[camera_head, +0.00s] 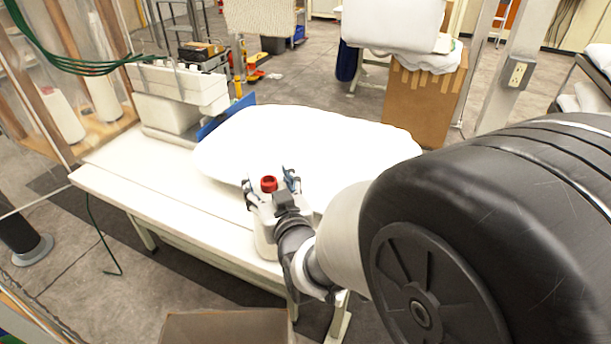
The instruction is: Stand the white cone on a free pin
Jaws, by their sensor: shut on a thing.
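My gripper (269,184) is over the front edge of the white table, its two fingers on either side of a red, hollow, ring-like top (268,184). A pale white body (265,240) shows below the gripper, partly hidden by it. This looks like the white cone with a red core, held roughly upright. I cannot tell whether its base touches the table. No pin can be made out clearly. Two other white, tapered shapes (60,115) stand behind clear sheeting in the wooden-framed case at the left.
A large white pillow (300,145) covers much of the table (130,175). A white machine (180,95) and a blue panel (226,117) stand at its left end. The table's left front is bare. A cardboard box (225,328) lies in front, and another (425,95) stands behind.

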